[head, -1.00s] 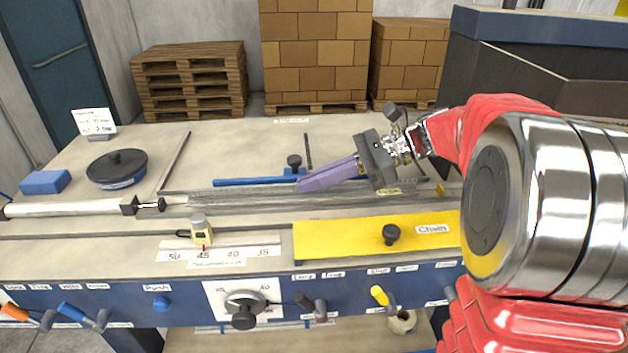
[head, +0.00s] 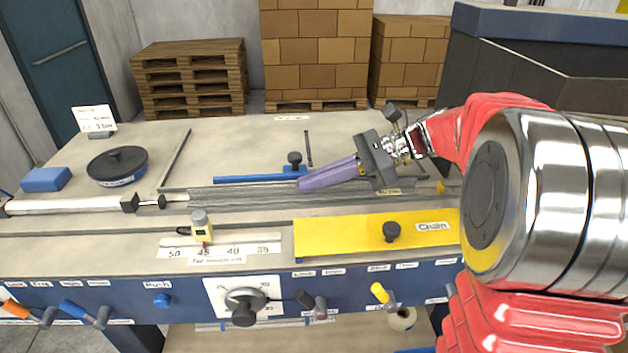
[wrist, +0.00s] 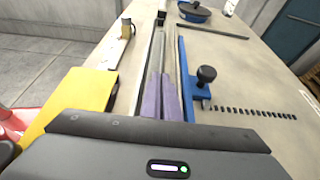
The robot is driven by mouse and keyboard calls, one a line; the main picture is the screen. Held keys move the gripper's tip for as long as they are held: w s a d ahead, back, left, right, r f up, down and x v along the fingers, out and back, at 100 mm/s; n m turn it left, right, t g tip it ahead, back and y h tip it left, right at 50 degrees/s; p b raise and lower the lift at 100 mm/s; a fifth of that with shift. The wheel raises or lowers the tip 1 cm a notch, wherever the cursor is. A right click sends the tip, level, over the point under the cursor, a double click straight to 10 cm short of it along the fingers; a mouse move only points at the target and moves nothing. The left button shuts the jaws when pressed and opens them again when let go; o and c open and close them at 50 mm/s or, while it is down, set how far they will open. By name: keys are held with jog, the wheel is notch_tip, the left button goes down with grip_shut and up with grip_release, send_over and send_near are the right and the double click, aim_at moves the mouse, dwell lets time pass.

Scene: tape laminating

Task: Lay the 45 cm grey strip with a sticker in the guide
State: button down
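My gripper (head: 302,186), with purple fingers, reaches in from the right over the guide channel (head: 340,192) along the bench. In the wrist view, its two purple fingers (wrist: 161,97) lie close together, pointing along the channel. Whether anything is pinched between them cannot be told. A long grey band (head: 240,198), seemingly strip material, lies along the channel to the left of the fingertips. It also shows ahead of the fingers in the wrist view (wrist: 158,62). No sticker can be made out. A blue bar with a black knob (wrist: 206,75) borders the channel.
A yellow cover marked Chain (head: 340,235) lies in front of the channel. A small gauge (head: 200,224) stands above the scale marked 50 to 35 (head: 220,251). A white rod (head: 65,206) lies at left. A black-topped disc (head: 118,162) and blue block (head: 46,179) sit behind it.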

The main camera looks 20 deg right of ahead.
jog(key=shift+f, duration=0.4)
dwell(0.9)
jog(key=c, duration=1.9)
grip_release()
jog(key=shift+c, duration=0.2)
jog(key=shift+r, duration=0.1)
jog(key=shift+w+d+r, duration=0.1)
jog(key=shift+r, duration=2.9)
